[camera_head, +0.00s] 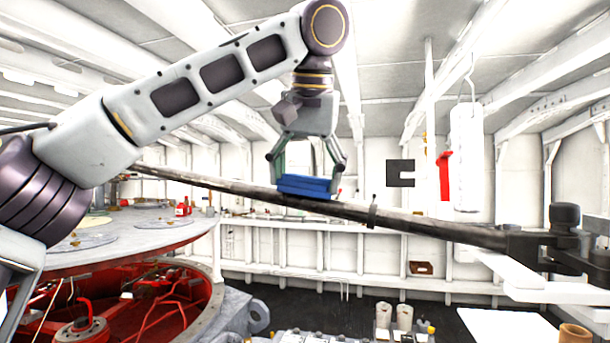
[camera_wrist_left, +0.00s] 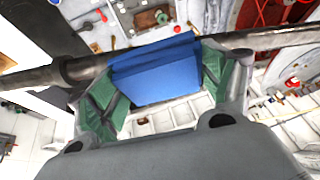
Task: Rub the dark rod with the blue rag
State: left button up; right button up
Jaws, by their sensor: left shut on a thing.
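The dark rod (camera_head: 430,225) runs slantwise across the head view, from the upper left down to a dark clamp at the right. The folded blue rag (camera_head: 304,186) lies against the top of the rod near its middle. My left gripper (camera_head: 305,178) is above the rod, pointing down, and is shut on the rag. In the left wrist view the rag (camera_wrist_left: 155,75) sits between the green-padded fingers (camera_wrist_left: 165,95), and its far edge meets the rod (camera_wrist_left: 270,38). Whether it presses firmly on the rod I cannot tell. My right gripper is not in view.
The dark clamp (camera_head: 560,245) holds the rod's right end. A large round table (camera_head: 130,232) with red machinery below stands at the left. A white cylinder (camera_head: 466,155) hangs at the right. Space around the rod's middle is free.

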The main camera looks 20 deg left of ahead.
aim_at(288, 174)
pick_arm(q)
jog(key=shift+a+r, duration=0.1)
dwell(0.3)
jog(key=shift+a+r, duration=0.1)
jog(key=shift+a, duration=1.5)
jog(key=shift+w+a, duration=0.1)
jog(key=shift+a, duration=0.05)
jog(key=shift+a+r, duration=0.15)
jog(key=shift+a, duration=0.6)
jog(key=shift+a+r, duration=0.1)
jog(key=shift+a, duration=0.65)
jog(key=shift+a, duration=0.15)
jog(key=shift+w+a+r, duration=0.1)
jog(key=shift+a+r, duration=0.05)
jog(key=shift+a, duration=0.6)
jog(key=shift+a+r, duration=0.1)
jog(key=shift+a, duration=0.6)
jog(key=shift+r, duration=0.15)
jog(key=shift+d+r, duration=0.25)
jog(key=shift+r, duration=1.2)
jog(key=shift+d+r, duration=0.2)
jog(key=shift+r, duration=1.2)
